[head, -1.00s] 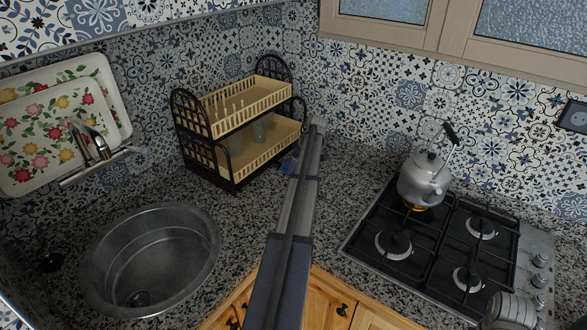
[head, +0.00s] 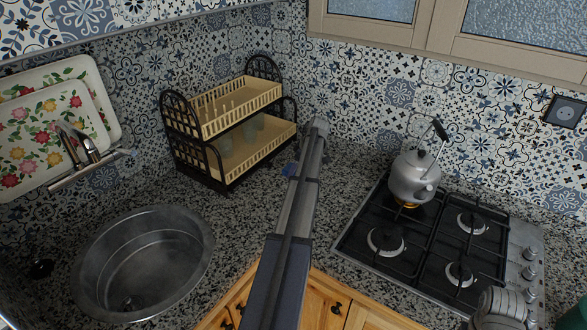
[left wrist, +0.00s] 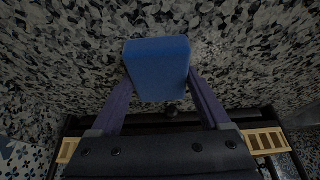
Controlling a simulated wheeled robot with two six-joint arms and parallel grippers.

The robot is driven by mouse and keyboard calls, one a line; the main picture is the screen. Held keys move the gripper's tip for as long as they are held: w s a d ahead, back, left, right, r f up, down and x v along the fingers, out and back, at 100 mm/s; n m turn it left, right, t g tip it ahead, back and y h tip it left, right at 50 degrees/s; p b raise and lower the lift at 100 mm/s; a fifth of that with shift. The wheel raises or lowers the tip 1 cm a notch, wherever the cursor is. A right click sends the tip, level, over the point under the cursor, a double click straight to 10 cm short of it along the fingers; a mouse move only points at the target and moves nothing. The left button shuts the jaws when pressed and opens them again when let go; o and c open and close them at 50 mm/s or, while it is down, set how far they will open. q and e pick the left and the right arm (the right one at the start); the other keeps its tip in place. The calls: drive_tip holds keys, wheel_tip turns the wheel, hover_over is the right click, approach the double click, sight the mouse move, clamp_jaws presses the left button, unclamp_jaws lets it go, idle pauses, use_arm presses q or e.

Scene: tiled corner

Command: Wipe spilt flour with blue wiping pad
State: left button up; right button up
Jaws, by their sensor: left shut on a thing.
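The blue wiping pad (left wrist: 157,62) is held between the two fingers of my left gripper (left wrist: 160,84) in the left wrist view. The gripper is shut on it, with the pad over the speckled granite counter. I cannot make out any flour on the speckled counter (head: 345,175). My right gripper is not in view.
A two-tier dish rack (head: 235,125) stands in the corner. A round metal sink (head: 145,262) is at left, below a tap (head: 85,150) and floral trays (head: 45,140). A kettle (head: 415,178) sits on the gas hob (head: 445,245) at right. Counter between rack and hob looks clear.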

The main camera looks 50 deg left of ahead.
use_arm(q)
drive_tip(key=shift+d, duration=0.2)
drive_tip(key=shift+w+d, duration=0.25)
drive_tip(key=shift+d, duration=0.7)
drive_tip(key=shift+w+d, duration=0.25)
drive_tip(key=shift+d, duration=0.65)
drive_tip(key=shift+w+d+f, duration=0.1)
drive_tip(key=shift+w+d, duration=0.1)
drive_tip(key=shift+d, duration=0.8)
drive_tip(key=shift+w+d, duration=0.15)
drive_tip(key=shift+d, duration=0.85)
drive_tip(key=shift+w+r+p, duration=0.1)
drive_tip(key=shift+r+p, duration=0.6)
drive_tip(key=shift+p, duration=0.1)
wheel_tip(320, 180, up, 5)
drive_tip(key=p, duration=0.4)
drive_tip(key=shift+a+f, duration=0.1)
drive_tip(key=shift+f, duration=0.1)
